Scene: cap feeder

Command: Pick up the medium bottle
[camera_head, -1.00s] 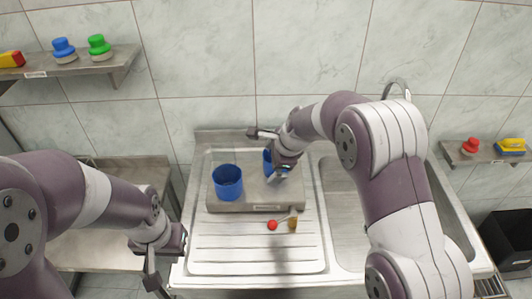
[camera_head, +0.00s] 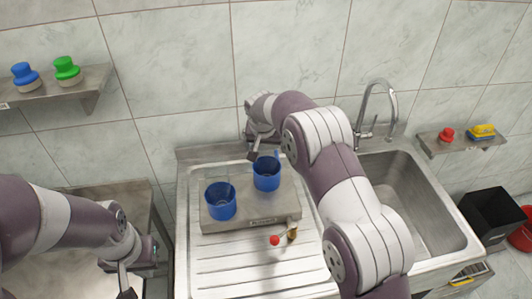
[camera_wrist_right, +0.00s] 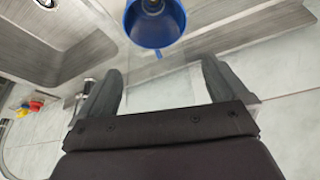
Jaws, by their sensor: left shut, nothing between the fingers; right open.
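I cannot make out a thing that is clearly a medium bottle. Two blue cups, left (camera_head: 221,201) and right (camera_head: 266,174), stand on a raised grey platform (camera_head: 240,222). My right gripper (camera_head: 254,150) is open and empty, just behind and above the right cup, near the wall. One blue cup (camera_wrist_right: 155,24) shows beyond the open fingers in the right wrist view (camera_wrist_right: 160,82). My left gripper (camera_head: 125,284) is shut and empty, low at the left.
A sink basin (camera_head: 400,205) with a tap (camera_head: 378,105) lies right of the drainboard. Wall shelves hold blue (camera_head: 25,75) and green (camera_head: 67,70) items at left, and red (camera_head: 446,135) and yellow-blue (camera_head: 482,131) items at right. A black bin (camera_head: 490,215) stands far right.

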